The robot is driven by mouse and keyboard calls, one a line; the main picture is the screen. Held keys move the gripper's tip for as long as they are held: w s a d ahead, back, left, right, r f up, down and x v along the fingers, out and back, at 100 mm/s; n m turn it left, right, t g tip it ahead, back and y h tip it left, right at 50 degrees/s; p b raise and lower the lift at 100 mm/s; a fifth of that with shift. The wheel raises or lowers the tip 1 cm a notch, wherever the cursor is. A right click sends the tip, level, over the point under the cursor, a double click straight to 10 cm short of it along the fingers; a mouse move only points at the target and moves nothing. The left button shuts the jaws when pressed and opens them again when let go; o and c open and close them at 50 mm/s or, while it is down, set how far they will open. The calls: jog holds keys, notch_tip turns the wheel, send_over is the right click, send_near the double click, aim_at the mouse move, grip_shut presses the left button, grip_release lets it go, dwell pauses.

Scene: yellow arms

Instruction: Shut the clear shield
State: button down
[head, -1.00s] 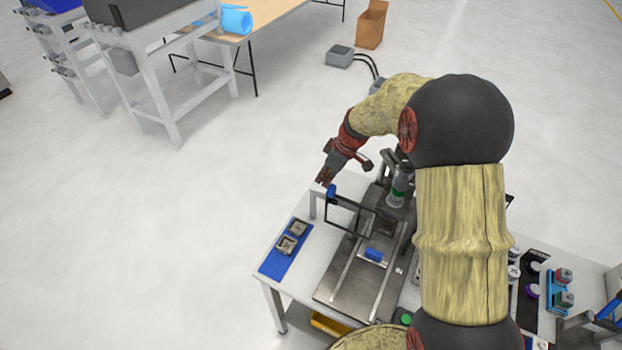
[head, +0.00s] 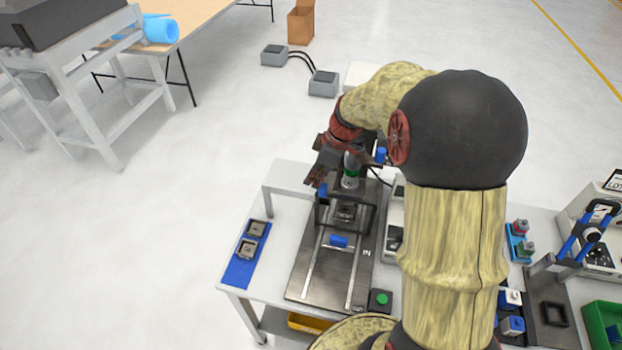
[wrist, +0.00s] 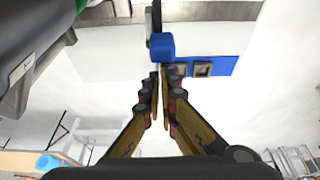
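The clear shield (head: 374,218) is a dark-framed pane on the grey machine (head: 335,275). In the head view its frame stands around the fixture, with a blue knob (head: 322,190) at its left corner. How far it is swung is hard to tell. My gripper (head: 314,181) is at the knob, beside the machine's left rear. In the wrist view the fingertips (wrist: 161,72) are close together, with the blue knob (wrist: 162,45) just beyond them. The knob looks wider than the finger gap, and I cannot tell whether they touch.
A blue mat (head: 240,270) with two square parts lies left of the machine. More fixtures and a green bin (head: 603,325) are at the right. Floor to the left is free.

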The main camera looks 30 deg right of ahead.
jog(key=shift+s+f, duration=0.1)
notch_tip(320, 180, up, 10)
jog(key=shift+w+a+f, duration=0.2)
jog(key=shift+w+a, duration=0.05)
jog(key=shift+w, duration=0.15)
dwell(0.4)
